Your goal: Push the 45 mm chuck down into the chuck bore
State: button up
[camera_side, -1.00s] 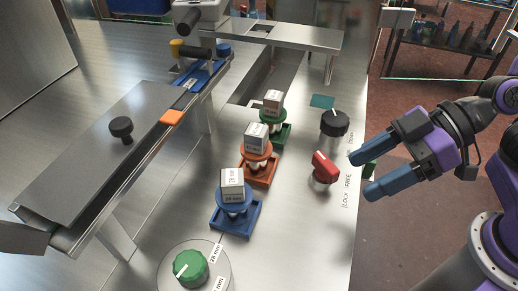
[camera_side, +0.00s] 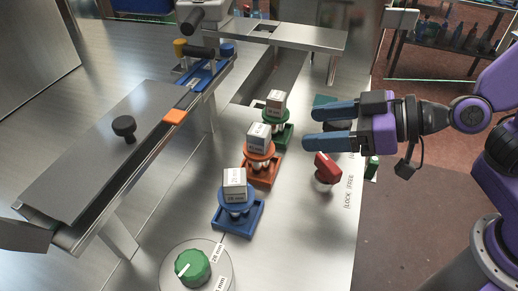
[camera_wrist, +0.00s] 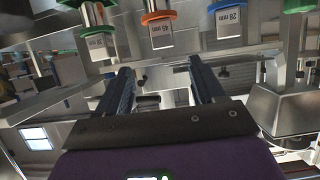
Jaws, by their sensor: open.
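The 45 mm chuck (camera_side: 258,152) is orange with a white-topped block, and it stands in an orange holder (camera_side: 262,177) in the side view. In the wrist view its label reads 45 mm (camera_wrist: 161,34). My gripper (camera_side: 306,128) is open and empty, to the right of the orange chuck and apart from it, fingers pointing left. Its two fingers also show in the wrist view (camera_wrist: 160,68), with nothing between them. I cannot clearly make out the chuck bore in either view.
A blue 28 mm chuck (camera_side: 236,200) stands nearer and a green chuck (camera_side: 275,112) farther, each in its own holder. A red lever knob (camera_side: 327,168) sits below my gripper by the LOCK/FREE label. A green dial (camera_side: 192,268) is in front. A sloped chute (camera_side: 95,150) runs along the left.

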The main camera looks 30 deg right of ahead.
aim_at(250, 132)
jog(key=shift+x, duration=4.1)
jog(key=shift+a+x, duration=0.2)
jog(key=shift+x, duration=2.4)
jog(key=shift+s+r, duration=0.1)
jog(key=shift+r, duration=0.1)
grip_shut()
